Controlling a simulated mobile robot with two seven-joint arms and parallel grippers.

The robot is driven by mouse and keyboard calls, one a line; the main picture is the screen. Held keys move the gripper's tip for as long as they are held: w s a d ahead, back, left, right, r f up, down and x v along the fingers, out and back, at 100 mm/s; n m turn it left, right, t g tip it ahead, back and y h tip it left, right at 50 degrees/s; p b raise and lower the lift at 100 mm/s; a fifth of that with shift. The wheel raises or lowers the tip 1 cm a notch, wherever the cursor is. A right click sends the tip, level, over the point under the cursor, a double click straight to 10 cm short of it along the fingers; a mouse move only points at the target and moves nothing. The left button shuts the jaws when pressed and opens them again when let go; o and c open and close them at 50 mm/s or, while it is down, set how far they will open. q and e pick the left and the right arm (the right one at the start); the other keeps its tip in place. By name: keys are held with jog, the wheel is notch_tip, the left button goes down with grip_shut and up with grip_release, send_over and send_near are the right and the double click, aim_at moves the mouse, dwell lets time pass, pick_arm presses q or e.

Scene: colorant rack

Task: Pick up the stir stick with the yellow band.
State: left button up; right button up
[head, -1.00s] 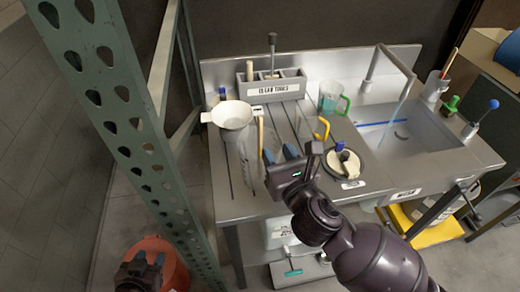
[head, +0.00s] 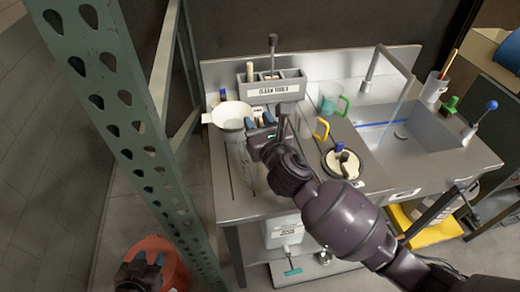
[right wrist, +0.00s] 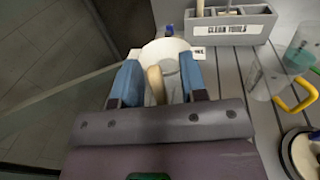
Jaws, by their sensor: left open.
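A pale wooden stick (right wrist: 156,84) stands between the two blue fingers of my right gripper (right wrist: 159,66) in the right wrist view. The fingers are apart, with a gap visible beside the stick. No yellow band can be made out on it. In the head view my right gripper (head: 258,119) is just right of the white funnel (head: 230,113) and hides the stick. Another pale stick (head: 250,71) stands in the grey "CLEAN TOOLS" rack (head: 275,92). My left gripper (head: 142,262) is open and empty, low at the left by an orange bucket (head: 172,262).
The green perforated post (head: 135,140) rises close left of the bench. A clear cylinder (head: 238,160) is below the funnel. A yellow-handled clear vessel (right wrist: 264,82) and green-handled beaker (head: 331,98) stand to the right. The sink (head: 410,130) is further right.

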jog(key=shift+w+a, duration=0.1)
jog(key=shift+w, duration=0.2)
grip_shut()
